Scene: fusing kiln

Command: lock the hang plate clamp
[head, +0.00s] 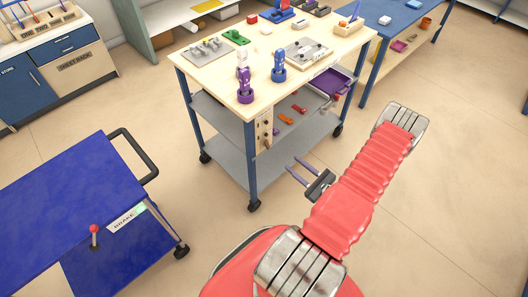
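A pale panel (264,131) with small dark and brown fittings is fixed at the near corner of the work table, below the top. It may be the hang plate, but its clamp is too small to make out, and I cannot tell whether it is locked. My gripper (292,162) is to the right of the panel and lower in the picture, in front of the table's lower shelf. Its two thin purple fingers are apart, with nothing between them. They point up and left and appear clear of the table.
Small orange and red tools (286,119) lie on a grey shelf. A purple drawer (330,84) sticks out right. A blue cart (65,190) stands left. Floor at right is clear.

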